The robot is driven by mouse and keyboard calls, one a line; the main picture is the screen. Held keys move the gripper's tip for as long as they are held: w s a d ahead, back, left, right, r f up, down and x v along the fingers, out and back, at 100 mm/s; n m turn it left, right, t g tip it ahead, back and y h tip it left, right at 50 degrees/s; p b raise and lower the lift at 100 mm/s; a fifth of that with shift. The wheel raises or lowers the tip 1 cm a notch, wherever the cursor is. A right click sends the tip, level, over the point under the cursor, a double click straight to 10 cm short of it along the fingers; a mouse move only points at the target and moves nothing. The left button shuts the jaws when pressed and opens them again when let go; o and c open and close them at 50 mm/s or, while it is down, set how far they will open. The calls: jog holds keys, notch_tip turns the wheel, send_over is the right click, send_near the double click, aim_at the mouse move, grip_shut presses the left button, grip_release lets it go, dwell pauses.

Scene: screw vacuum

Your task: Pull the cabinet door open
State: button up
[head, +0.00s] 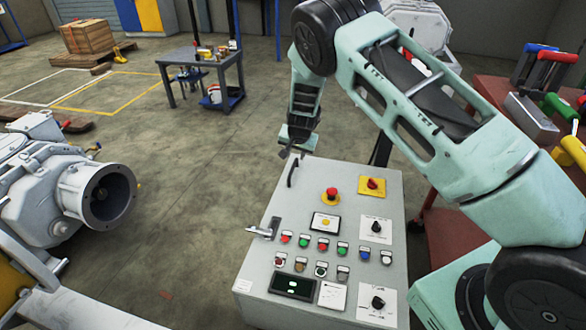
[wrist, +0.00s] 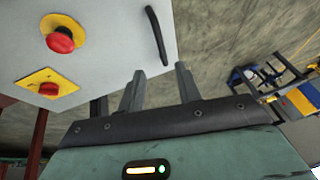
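The grey control cabinet (head: 340,205) stands in front of me, its front face covered with buttons and dials. A black bar handle (head: 292,173) sits near its upper left edge, and a metal latch handle (head: 264,230) sticks out at its left edge. My gripper (head: 289,150) is just beyond the bar handle, near the cabinet's upper left corner. In the wrist view the fingers of my gripper (wrist: 159,75) are apart with nothing between them. The black handle (wrist: 157,36) lies just ahead of the fingertips, and no contact shows.
A red emergency button (head: 332,194) and a red knob (head: 372,184) are on the cabinet face. Grey pump machinery (head: 60,185) stands at the left, a red workbench (head: 450,215) at the right, a small table (head: 200,60) behind. The floor left of the cabinet is clear.

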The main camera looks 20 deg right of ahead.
aim_at(292, 168)
jog(key=b+x, duration=0.1)
jog(key=x, duration=1)
grip_shut()
jog(key=shift+w+r, duration=0.1)
